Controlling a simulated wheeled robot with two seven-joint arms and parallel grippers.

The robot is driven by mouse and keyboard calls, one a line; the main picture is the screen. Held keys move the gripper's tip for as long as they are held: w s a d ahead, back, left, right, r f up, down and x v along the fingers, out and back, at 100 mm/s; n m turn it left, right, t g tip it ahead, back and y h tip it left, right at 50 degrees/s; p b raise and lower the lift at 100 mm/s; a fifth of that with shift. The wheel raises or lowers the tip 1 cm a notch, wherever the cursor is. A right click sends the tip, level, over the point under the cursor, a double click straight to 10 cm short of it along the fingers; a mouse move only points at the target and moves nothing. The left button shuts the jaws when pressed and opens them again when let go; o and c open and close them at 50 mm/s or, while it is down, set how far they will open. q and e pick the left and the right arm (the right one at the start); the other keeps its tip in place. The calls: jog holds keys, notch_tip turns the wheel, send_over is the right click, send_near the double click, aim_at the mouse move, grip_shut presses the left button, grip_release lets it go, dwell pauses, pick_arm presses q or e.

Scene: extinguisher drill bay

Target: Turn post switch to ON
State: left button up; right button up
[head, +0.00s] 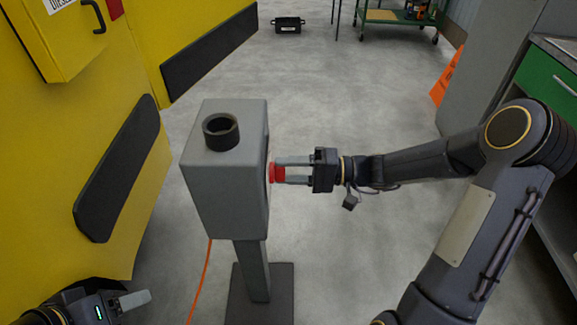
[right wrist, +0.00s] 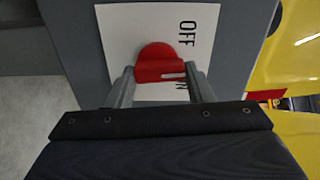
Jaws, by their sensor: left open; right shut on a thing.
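The grey post box (head: 225,190) stands upright on a column in the middle of the head view. Its red switch knob (head: 276,173) is on the right face. My right gripper (head: 283,173) is shut on the knob from the right. In the right wrist view the red knob (right wrist: 158,65) sits between the two fingers, in front of a white label plate (right wrist: 120,25). The word OFF shows upper right of the knob; lower down, ON is partly hidden by a finger. A pale stripe on the knob points right, between the two words. My left gripper (head: 135,299) is open and empty at bottom left.
A yellow machine (head: 75,130) with black pads stands close on the left. An orange cable (head: 202,280) hangs by the column. A green cart (head: 400,17), a black crate (head: 288,25) and an orange sign (head: 447,80) are farther back. The floor behind the post is clear.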

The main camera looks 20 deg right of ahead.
jog(key=shift+f+m+p, duration=0.2)
jog(key=shift+m+p, duration=2.7)
jog(key=shift+m, duration=2.1)
jog(key=o, duration=1)
jog(key=shift+d, duration=0.1)
jog(key=v, duration=0.7)
jog(key=shift+d, duration=0.35)
jog(key=shift+s+r, duration=0.1)
jog(key=shift+s, duration=0.05)
